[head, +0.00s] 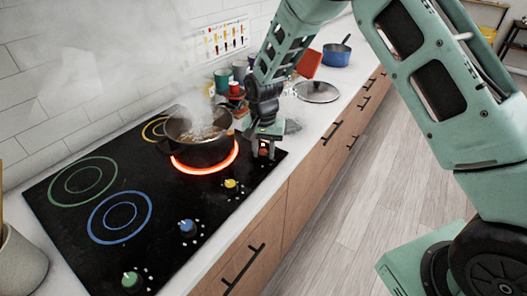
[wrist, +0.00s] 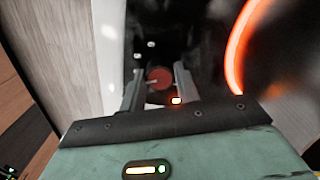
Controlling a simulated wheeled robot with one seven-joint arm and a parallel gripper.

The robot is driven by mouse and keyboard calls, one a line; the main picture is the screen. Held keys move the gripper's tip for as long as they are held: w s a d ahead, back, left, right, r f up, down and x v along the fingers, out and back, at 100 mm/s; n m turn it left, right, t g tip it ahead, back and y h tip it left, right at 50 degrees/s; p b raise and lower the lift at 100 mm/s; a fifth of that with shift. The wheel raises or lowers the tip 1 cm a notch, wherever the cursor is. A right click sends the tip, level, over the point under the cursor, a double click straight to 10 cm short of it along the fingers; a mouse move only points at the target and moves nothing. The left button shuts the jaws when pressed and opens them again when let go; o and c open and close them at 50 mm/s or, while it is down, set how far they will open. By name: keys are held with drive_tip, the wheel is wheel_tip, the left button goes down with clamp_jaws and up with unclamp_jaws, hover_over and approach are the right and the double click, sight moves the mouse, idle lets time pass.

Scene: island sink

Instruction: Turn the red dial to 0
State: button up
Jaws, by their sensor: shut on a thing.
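The red dial (wrist: 159,78) sits on the black cooktop in the wrist view, between the two fingers of my gripper (wrist: 158,84). A pale mark shows on its left side. In the head view my gripper (head: 264,147) reaches down to the cooktop's right end, and its fingers hide most of the dial. My gripper is shut on the red dial. The red-ringed burner (head: 236,160) glows bright under a dark steaming pot (head: 197,150).
The cooktop (head: 165,200) also bears a yellow dial (head: 230,185), a blue dial (head: 188,228) and a green dial (head: 131,279). Cups (head: 222,77), a lid (head: 317,91) and a blue pot (head: 336,55) stand behind my gripper. The floor at right is open.

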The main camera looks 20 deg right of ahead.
drive_tip(key=n, duration=0.4)
drive_tip(key=shift+n, duration=0.3)
drive_tip(key=n, duration=0.3)
drive_tip(key=shift+n+b, duration=0.35)
drive_tip(key=shift+n, duration=0.05)
drive_tip(key=n, duration=0.8)
drive_tip(key=shift+r+p, duration=0.1)
drive_tip(key=shift+p, duration=0.25)
drive_tip(key=n+p, duration=0.1)
drive_tip(key=n, duration=0.6)
drive_tip(key=shift+p, duration=0.4)
drive_tip(key=n+p, duration=0.1)
drive_tip(key=n, duration=0.3)
drive_tip(key=shift+n, duration=0.3)
drive_tip(key=shift+n+p, duration=0.7)
drive_tip(key=shift+n, duration=0.7)
drive_tip(key=o, duration=1)
drive_tip(key=shift+c, duration=0.2)
